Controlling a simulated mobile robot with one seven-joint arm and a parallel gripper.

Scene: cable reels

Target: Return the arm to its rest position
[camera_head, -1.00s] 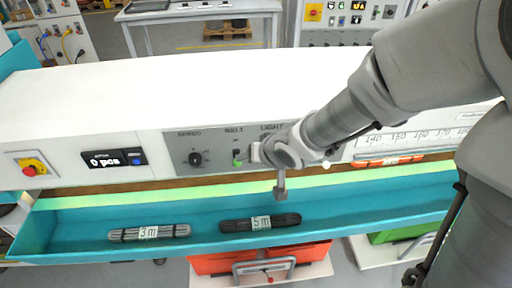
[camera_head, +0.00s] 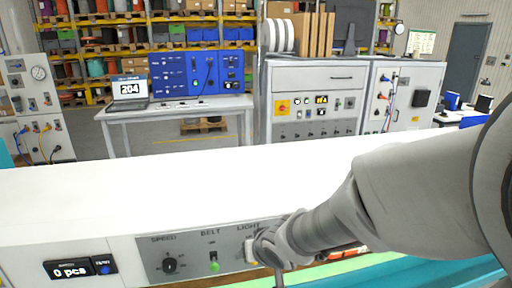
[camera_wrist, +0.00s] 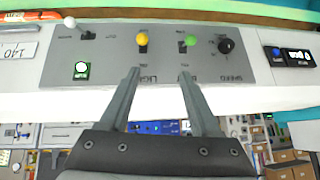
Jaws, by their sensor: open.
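My arm reaches in from the right in the head view, and its wrist end (camera_head: 275,248) is in front of the control panel (camera_head: 188,243), by the LIGHT label. My gripper (camera_wrist: 159,72) is open in the wrist view, with nothing between its two fingers. Its fingertips appear just short of the panel, near a yellow-tipped toggle (camera_wrist: 143,38) and a green-tipped toggle (camera_wrist: 190,39). Whether they touch the panel I cannot tell. The black speed knob (camera_head: 169,265) is left of the arm in the head view.
The white machine top (camera_head: 130,195) spans the front. A teal tray (camera_head: 430,268) shows at lower right. A counter (camera_head: 73,269) reads 0 pcs. Behind stand a laptop table (camera_head: 180,108), a grey cabinet (camera_head: 315,85) and shelves. The floor between the machine and table is partly clear.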

